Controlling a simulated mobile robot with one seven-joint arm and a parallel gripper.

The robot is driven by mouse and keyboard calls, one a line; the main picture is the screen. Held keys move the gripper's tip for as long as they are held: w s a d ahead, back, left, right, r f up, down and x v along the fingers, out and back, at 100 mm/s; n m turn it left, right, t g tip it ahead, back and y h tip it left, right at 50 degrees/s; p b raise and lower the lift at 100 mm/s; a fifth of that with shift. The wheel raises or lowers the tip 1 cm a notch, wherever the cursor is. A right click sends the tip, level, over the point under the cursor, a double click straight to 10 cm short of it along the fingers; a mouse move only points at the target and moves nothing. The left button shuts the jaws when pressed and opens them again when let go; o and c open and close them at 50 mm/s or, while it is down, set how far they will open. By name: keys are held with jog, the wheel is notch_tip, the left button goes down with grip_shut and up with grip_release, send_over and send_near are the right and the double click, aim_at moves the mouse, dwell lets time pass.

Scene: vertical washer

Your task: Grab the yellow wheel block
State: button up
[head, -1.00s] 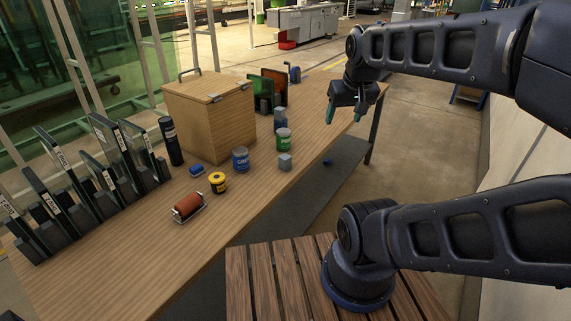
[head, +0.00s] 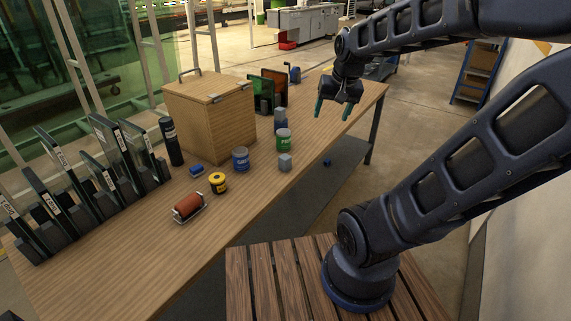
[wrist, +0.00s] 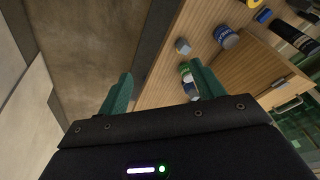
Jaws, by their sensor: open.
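The yellow wheel block is most likely the short round yellow piece with a black band (head: 218,183), standing on the wooden workbench (head: 145,245) in the head view, between a red roller and a blue can. A sliver of yellow shows at the top edge of the wrist view (wrist: 253,3). My gripper (head: 333,110) is open and empty, above the far right part of the bench, well to the right of the yellow piece. Its two green fingers stand apart in the wrist view (wrist: 161,78), with nothing between them.
Nearby on the bench are a red roller (head: 187,208), blue can (head: 240,160), green can (head: 283,142), grey cube (head: 285,162) and small blue block (head: 196,169). A wooden box (head: 210,120) and a black cylinder (head: 171,142) stand behind. Upright panels line the left.

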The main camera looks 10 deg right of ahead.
jog(key=w+a+f+m+g, duration=0.2)
jog(key=w+a+f+m, duration=0.2)
jog(key=w+f, duration=0.75)
jog(key=m+t+h, duration=0.1)
jog(key=m+h, duration=0.4)
send_near(285, 157)
jog(key=f, duration=0.2)
jog(key=shift+w+x, duration=0.15)
jog(key=shift+x, duration=1.3)
jog(key=shift+w+x, duration=0.15)
jog(key=shift+x, duration=1.25)
jog(key=shift+d+x, duration=0.15)
jog(key=shift+x, duration=1.15)
jog(key=shift+d+x, duration=0.15)
jog(key=shift+x, duration=1.1)
jog(key=shift+r, duration=0.1)
jog(key=shift+c, duration=0.2)
jog(key=c, duration=1.1)
